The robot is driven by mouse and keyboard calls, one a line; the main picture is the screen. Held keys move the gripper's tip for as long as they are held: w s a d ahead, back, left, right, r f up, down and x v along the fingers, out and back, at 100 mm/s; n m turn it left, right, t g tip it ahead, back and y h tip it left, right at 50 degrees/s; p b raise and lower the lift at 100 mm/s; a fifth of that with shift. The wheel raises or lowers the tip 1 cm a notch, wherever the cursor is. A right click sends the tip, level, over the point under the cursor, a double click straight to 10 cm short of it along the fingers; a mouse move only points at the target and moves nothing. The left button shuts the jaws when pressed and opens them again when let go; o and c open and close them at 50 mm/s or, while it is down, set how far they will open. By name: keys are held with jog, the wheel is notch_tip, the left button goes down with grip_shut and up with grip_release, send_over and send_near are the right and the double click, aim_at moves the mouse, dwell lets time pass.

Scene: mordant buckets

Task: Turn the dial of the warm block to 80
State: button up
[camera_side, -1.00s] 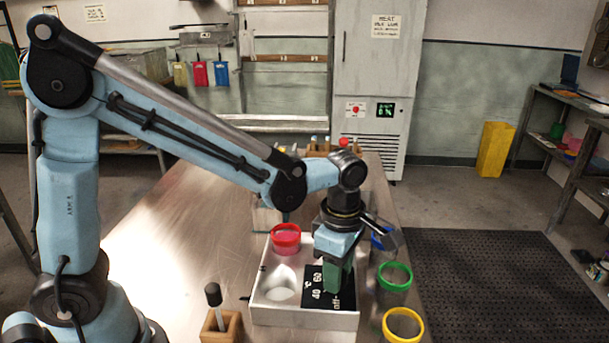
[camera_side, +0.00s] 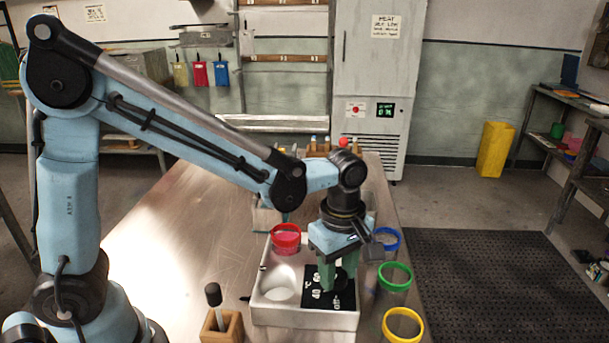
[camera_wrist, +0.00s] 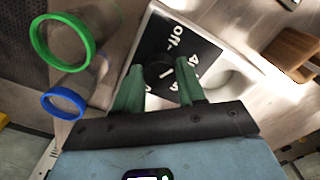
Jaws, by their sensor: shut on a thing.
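The warm block (camera_side: 263,312) is a pale box with a black dial panel (camera_side: 318,300) on its near right part. A red-rimmed bucket (camera_side: 286,232) with pink contents sits in its back well; the well in front is empty. My gripper (camera_side: 335,283) points down over the panel. In the wrist view its two green fingers (camera_wrist: 160,88) are shut on the round black dial (camera_wrist: 158,68), one on either side. The dial bears a short white mark. "off" is readable on the panel; other numbers are partly covered, so I cannot tell which one the mark faces.
Blue-rimmed (camera_side: 386,238), green-rimmed (camera_side: 395,276) and yellow-rimmed (camera_side: 403,325) clear buckets stand close to the right of the block. A wooden holder (camera_side: 222,328) with a black-topped tool stands at the front left. The table's left part is clear.

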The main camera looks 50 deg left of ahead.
jog(key=m, duration=1.5)
jog(key=shift+m, duration=0.3)
jog(key=m, duration=0.3)
jog(key=shift+a+m, duration=0.1)
jog(key=shift+m, duration=0.2)
jog(key=m, duration=0.3)
jog(key=shift+m, duration=0.3)
jog(key=m, duration=0.4)
jog(key=shift+m, duration=1.9)
